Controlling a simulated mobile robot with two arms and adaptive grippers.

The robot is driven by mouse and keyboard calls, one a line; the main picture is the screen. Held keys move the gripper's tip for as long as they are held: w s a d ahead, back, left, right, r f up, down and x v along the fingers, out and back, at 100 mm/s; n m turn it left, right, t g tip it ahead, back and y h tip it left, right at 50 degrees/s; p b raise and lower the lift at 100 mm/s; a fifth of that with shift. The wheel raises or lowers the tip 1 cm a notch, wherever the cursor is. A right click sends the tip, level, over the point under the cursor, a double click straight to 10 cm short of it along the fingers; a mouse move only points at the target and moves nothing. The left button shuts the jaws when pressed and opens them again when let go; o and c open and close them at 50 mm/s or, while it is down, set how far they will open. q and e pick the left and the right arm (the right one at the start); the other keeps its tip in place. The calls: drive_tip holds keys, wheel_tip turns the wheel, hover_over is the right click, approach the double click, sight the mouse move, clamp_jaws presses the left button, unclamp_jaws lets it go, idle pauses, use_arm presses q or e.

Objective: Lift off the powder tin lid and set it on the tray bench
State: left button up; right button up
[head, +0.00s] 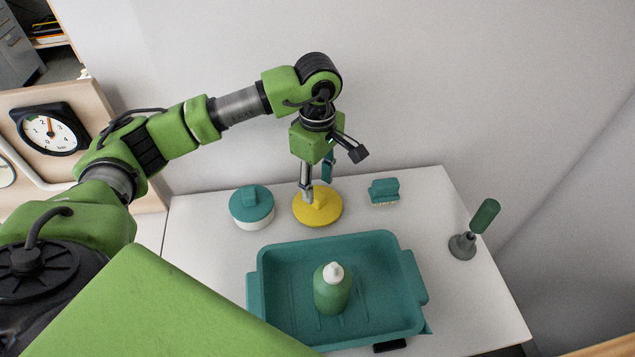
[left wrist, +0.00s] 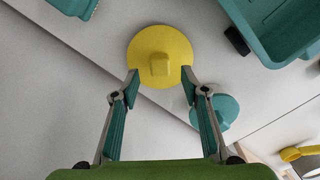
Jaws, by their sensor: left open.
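A round yellow lid (head: 329,213) with a block-shaped knob is at the back of the white tray bench (head: 205,290); whether a tin is under it cannot be told. It also shows in the left wrist view (left wrist: 160,38). Left of it in the head view stands a white tin with a teal knobbed lid (head: 251,203); that lid is partly hidden behind a finger in the wrist view (left wrist: 223,108). My left gripper (head: 316,180) is open above the yellow lid. In the wrist view its fingertips (left wrist: 160,78) flank the knob's near side, with nothing held. My right gripper is out of view.
A large teal tray (head: 262,285) holds a green bottle (head: 332,292) in front of the lid. A teal brush (head: 384,190) lies right of the lid. A green-handled tool (head: 484,216) stands near the right edge. Bare bench lies between brush and tool.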

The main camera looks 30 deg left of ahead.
use_arm(q)
drive_tip(key=shift+r+p, duration=1.05)
drive_tip(key=shift+r, duration=1.1)
wheel_tip(320, 180, up, 12)
drive_tip(key=shift+f, duration=0.1)
